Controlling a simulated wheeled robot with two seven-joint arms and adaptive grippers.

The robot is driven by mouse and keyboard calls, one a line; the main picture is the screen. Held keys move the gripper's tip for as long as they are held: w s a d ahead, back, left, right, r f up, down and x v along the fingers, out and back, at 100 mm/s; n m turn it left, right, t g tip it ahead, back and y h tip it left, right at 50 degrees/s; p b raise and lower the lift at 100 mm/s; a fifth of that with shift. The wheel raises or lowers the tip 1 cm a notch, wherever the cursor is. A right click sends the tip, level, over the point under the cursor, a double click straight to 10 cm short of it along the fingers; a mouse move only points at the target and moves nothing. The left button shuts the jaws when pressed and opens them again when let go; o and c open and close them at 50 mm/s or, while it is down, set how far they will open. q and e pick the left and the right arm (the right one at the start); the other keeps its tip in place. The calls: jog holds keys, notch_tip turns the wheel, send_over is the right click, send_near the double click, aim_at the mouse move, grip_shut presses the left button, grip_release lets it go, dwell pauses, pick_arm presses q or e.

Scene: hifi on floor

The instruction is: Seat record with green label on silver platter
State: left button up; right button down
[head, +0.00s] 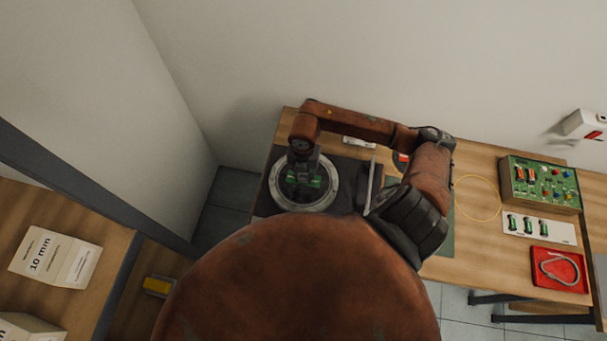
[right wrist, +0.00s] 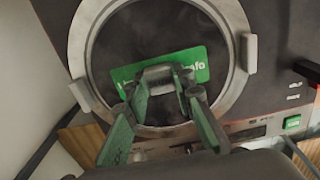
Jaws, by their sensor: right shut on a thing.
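The silver platter (head: 275,192) is a bright ring on the dark turntable at the left of the bench. It also fills the upper right wrist view (right wrist: 238,88), with two lugs on its rim. My left gripper is not in view.
To the right are a yellow ring (head: 477,198), a circuit board (head: 540,184), a white strip with green parts (head: 538,229) and a red tray (head: 548,281). A green button (right wrist: 292,123) is on the turntable front.

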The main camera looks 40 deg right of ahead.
jog(key=shift+f, duration=0.1)
dwell(0.3)
jog(key=c, duration=1.6)
grip_release()
jog(key=shift+r+p, duration=1.8)
jog(key=shift+r, duration=7.2)
